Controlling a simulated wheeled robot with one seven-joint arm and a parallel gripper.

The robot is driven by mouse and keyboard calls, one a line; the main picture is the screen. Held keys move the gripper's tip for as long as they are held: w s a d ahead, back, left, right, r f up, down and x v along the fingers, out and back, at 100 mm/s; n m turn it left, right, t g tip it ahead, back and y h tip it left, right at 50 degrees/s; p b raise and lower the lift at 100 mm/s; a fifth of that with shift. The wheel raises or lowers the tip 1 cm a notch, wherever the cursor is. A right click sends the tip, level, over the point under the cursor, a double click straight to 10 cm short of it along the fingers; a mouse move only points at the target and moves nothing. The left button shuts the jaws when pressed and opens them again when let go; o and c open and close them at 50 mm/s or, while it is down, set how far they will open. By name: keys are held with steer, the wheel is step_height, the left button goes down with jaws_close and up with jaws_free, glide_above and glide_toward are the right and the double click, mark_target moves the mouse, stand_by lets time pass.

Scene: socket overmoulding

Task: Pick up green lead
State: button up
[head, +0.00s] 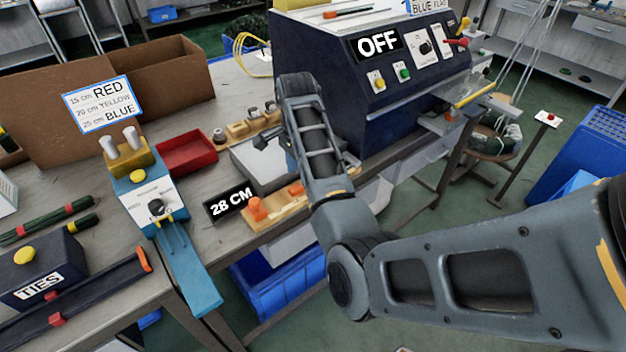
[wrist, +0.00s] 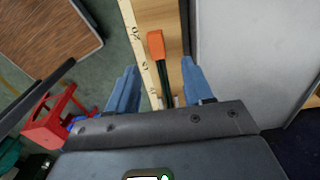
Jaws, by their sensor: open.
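In the wrist view a dark green lead (wrist: 166,80) lies along a wooden measuring board (wrist: 148,14), its far end at an orange block (wrist: 155,44). My gripper (wrist: 157,68) is open, with one blue finger on each side of the lead, apart from it. How high the fingers are above the board is hard to tell. In the head view my arm hides most of the board, and its orange pieces (head: 258,207) show beside the 28 CM sign (head: 229,203). My gripper is mostly hidden behind my arm there.
A grey box surface (wrist: 235,45) stands close to the right finger. The dark blue machine marked OFF (head: 375,95) stands behind. A blue and white device (head: 145,200), a red tray (head: 187,151) and dark green bundles (head: 45,222) are to the left on the bench.

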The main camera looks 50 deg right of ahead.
mark_target(300, 186)
step_height(300, 186, down, 4)
steer(key=shift+a, duration=0.15)
steer(key=shift+c, duration=0.3)
jaws_close()
